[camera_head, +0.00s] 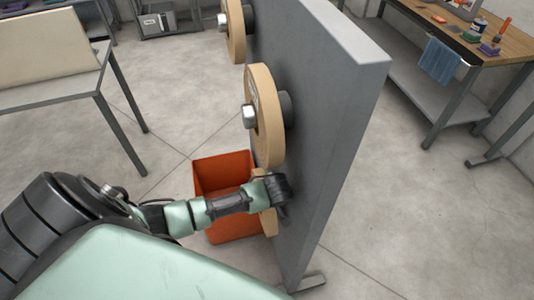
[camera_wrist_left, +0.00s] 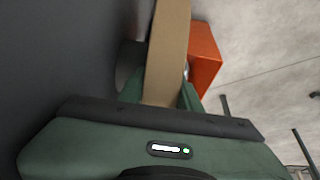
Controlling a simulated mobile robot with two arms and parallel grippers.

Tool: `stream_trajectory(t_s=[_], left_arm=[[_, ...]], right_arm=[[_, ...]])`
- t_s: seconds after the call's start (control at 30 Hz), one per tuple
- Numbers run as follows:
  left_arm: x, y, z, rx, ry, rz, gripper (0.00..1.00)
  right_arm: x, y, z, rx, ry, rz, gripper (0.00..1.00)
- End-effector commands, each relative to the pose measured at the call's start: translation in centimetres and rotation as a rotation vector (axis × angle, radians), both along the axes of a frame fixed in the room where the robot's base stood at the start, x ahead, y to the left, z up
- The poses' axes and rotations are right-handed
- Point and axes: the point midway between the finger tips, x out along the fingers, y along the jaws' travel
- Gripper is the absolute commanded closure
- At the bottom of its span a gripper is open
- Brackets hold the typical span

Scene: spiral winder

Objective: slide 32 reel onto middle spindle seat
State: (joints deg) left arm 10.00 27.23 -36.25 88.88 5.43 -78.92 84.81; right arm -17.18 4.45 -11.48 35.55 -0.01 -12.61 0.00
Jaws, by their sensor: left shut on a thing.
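A tall grey panel (camera_head: 300,110) carries tan reels on its left face. An upper reel (camera_head: 235,32) and a reel below it (camera_head: 264,118) sit on spindles with silver ends. A lower tan reel (camera_head: 268,222) is mostly hidden behind my left arm. My left gripper (camera_head: 277,198) is at this lower reel, close to the panel. In the left wrist view, the gripper (camera_wrist_left: 160,95) is shut on the rim of a tan reel (camera_wrist_left: 168,45), seen edge-on. A dark round seat (camera_wrist_left: 127,66) shows between reel and panel. No reel number is readable. My right gripper is out of view.
An orange bin (camera_head: 222,173) stands on the floor behind my left arm; it also shows in the left wrist view (camera_wrist_left: 205,55). A table (camera_head: 88,79) is at the left and a wooden workbench (camera_head: 500,55) at the right. The floor between panel and workbench is clear.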

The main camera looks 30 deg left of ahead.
Motion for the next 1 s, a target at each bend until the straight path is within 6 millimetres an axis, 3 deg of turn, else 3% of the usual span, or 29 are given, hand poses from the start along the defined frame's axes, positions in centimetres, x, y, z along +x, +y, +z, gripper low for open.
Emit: stream_trajectory(t_s=[0.97,1.0], left_arm=[[-0.02,0.01,0.01,0.001,0.001,-0.001,1.00],[-0.02,0.02,0.01,0.001,0.001,-0.001,0.72]], right_arm=[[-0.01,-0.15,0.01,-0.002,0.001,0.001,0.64],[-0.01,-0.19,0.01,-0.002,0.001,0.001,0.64]])
